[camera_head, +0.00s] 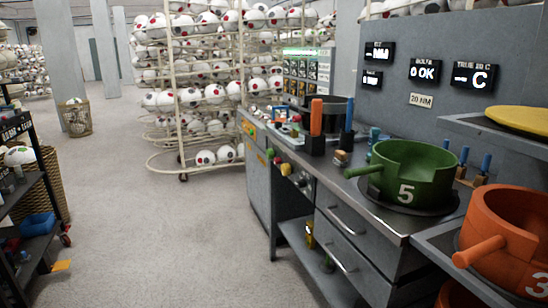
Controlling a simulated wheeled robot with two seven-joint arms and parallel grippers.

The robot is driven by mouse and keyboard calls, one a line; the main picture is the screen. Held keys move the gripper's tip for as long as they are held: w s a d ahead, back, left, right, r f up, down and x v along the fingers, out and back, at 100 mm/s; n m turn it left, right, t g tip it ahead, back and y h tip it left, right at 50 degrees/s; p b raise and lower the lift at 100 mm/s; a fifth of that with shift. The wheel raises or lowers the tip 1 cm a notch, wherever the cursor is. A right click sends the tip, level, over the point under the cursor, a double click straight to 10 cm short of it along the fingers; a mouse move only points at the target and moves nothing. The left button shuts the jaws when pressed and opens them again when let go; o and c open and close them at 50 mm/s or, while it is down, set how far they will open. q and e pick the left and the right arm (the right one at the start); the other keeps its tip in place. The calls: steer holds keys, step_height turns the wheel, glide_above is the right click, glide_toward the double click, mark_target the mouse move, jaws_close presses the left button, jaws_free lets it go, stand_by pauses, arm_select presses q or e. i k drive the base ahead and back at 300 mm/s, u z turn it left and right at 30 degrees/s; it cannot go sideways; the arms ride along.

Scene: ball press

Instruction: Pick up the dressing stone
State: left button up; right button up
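I cannot tell for certain which object is the dressing stone. A small tan and brown block (342,158) lies on the metal workbench (310,165), behind and left of the green pot marked 5. Upright orange (316,117) and dark blue (349,114) handles stand near a dark round container (333,107) at the back of the bench. Neither of my grippers is in view.
A green pot (405,168) and an orange pot (505,240) fill the bench's right side. Drawers (340,230) face the aisle. Ball racks (205,90) stand behind, and a dark shelf cart (35,185) at left. The grey floor (170,220) between is clear.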

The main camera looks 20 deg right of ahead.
mark_target(340, 159)
steer(key=u, duration=0.1)
steer(key=i, duration=2.7)
steer(key=z, duration=0.65)
